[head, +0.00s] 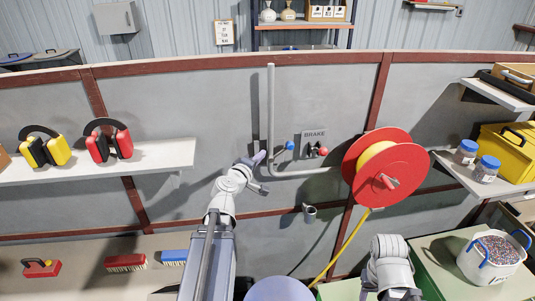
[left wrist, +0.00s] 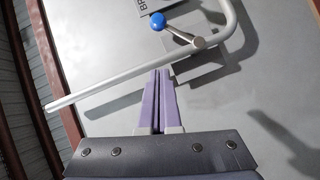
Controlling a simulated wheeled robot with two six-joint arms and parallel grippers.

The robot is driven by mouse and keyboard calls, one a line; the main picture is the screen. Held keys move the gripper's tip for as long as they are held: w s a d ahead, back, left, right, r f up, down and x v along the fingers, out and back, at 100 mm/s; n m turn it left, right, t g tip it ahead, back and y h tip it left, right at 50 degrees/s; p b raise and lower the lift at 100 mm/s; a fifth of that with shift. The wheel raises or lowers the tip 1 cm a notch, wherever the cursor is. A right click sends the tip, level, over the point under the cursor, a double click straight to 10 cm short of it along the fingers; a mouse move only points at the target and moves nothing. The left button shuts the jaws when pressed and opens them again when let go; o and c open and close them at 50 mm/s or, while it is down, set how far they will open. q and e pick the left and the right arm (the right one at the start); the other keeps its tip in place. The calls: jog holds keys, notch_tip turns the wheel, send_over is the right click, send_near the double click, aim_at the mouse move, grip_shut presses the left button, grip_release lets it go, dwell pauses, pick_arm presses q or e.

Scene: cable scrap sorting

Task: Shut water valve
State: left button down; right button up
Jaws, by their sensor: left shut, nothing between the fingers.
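The water valve is a lever with a blue ball knob (head: 290,145) on a grey pipe (head: 271,110) against the wall panel. In the left wrist view the blue knob (left wrist: 158,19) sits at the upper left end of a metal lever (left wrist: 178,33), which meets a round pivot by the pipe (left wrist: 130,77). My left gripper (head: 261,156), with purple fingers, is shut and empty, left of the knob in the head view. In the left wrist view its fingertips (left wrist: 158,73) show just below the pipe, apart from the knob. My right wrist shows at the bottom right; its fingers are out of view.
A BRAKE plate (head: 313,136) and a red-knobbed lever (head: 322,151) are right of the valve, beside a red hose reel (head: 358,168). A shelf (head: 160,160) with ear defenders is at the left. A white bucket (head: 484,270) stands at the lower right.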

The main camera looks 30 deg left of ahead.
pick_arm(q)
jog(key=w+d+f+b, duration=0.2)
jog(key=w, duration=0.9)
jog(key=shift+w+f, duration=0.15)
jog(key=shift+f, duration=0.15)
